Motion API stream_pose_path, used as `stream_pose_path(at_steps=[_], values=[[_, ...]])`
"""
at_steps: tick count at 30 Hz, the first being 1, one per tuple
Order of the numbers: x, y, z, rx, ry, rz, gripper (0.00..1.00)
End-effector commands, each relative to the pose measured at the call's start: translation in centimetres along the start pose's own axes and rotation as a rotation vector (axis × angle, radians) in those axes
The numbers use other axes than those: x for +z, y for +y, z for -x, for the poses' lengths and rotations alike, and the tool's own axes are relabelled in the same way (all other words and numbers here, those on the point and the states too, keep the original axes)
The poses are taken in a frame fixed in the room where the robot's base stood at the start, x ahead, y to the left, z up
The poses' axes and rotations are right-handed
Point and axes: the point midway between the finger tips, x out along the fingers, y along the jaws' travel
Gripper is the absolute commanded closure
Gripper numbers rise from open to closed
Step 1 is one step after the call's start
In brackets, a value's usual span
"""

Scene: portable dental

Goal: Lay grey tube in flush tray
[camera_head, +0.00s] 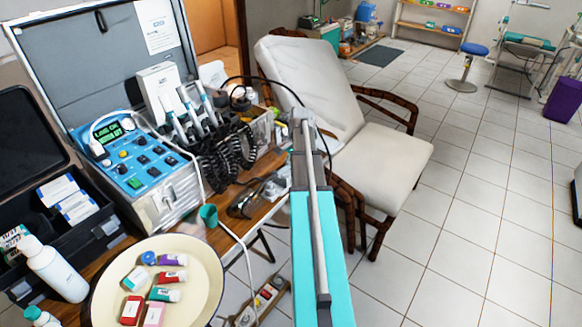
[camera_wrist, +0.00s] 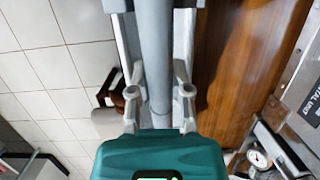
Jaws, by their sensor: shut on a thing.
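In the wrist view my gripper (camera_wrist: 159,74) has its two grey fingers on either side of a long grey tube (camera_wrist: 156,42) and is shut on it. The tube runs up the picture, away from the teal gripper body. Pale grey edges show behind it on both sides; I cannot tell whether they belong to a tray or to my arm. In the head view my teal arm reaches forward over the table's right edge, with a long grey rod along its top. My fingers cannot be made out there. I cannot identify the flush tray with certainty.
A round cream tray (camera_head: 205,255) with small bottles and boxes stands on the wooden table (camera_head: 229,207). A blue-topped dental unit (camera_head: 138,160) and a green cup (camera_head: 208,214) are also at left. A dental chair (camera_head: 365,155) stands ahead.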

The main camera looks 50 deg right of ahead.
Motion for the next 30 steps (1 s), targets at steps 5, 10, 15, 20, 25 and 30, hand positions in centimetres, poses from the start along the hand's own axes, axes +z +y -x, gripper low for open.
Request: stream_pose_path(at_steps=[5,10,15,20,25,30], values=[[-0.06,0.01,-0.2,0.0,0.0,0.0,1.0],[-0.05,0.01,-0.17,0.0,0.0,0.0,1.0],[-0.08,0.02,-0.31,0.0,0.0,0.0,1.0],[-0.1,0.02,-0.38,0.0,0.0,0.0,1.0],[-0.09,0.02,-0.36,0.0,0.0,0.0,0.69],[-0.09,0.02,-0.36,0.0,0.0,0.0,0.37]])
